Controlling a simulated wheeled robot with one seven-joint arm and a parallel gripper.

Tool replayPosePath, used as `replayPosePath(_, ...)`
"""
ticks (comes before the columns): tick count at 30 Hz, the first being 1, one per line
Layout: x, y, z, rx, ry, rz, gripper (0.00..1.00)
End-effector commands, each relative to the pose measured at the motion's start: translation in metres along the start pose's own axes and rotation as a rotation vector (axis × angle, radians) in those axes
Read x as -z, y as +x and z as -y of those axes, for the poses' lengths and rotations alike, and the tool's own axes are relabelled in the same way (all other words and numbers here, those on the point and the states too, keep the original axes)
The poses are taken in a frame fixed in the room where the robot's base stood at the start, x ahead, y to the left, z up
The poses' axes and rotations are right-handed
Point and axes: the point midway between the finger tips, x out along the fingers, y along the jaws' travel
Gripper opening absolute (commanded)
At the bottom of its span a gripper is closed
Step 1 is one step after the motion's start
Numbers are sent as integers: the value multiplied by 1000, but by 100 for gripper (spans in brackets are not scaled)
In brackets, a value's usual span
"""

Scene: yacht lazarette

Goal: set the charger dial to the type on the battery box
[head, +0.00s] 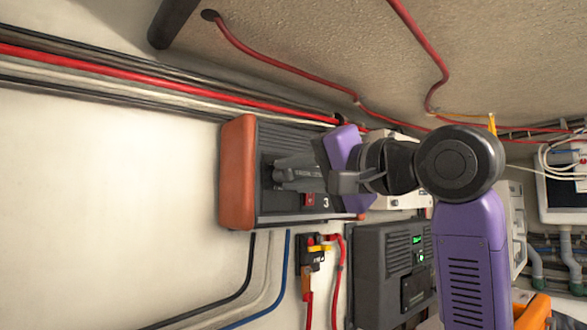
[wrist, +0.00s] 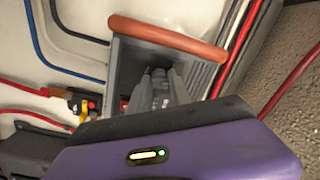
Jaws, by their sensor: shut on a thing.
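The charger is a grey ribbed box with orange-red end caps (head: 238,172), mounted on the pale wall; it also shows in the wrist view (wrist: 168,38). My gripper (head: 282,174) reaches its dark front face from the right. In the wrist view, the fingers of my gripper (wrist: 157,82) are close together on the charger dial at the face. The fingers hide most of the dial, so its pointer and setting cannot be read. A red square (head: 309,200) and a white "3" show beside the fingers. No battery type label is readable in either view.
A dark box with a green display (head: 417,239) stands below my arm. A small red-and-yellow switch block (head: 312,250) sits left of it. Red, black and white cables (head: 150,82) run along the wall above. A blue cable (head: 286,270) hangs below the charger.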

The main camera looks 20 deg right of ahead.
Motion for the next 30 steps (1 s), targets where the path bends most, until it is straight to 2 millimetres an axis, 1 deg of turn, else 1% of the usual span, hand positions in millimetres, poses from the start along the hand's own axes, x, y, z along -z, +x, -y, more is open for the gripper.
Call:
replayPosePath(3, -1, 1, 0, -1, 117, 1, 0)
replayPosePath(21, -2, 1, -2, 9, 685, -24, 0)
replayPosePath(30, -3, 1, -3, 14, 924, -35, 0)
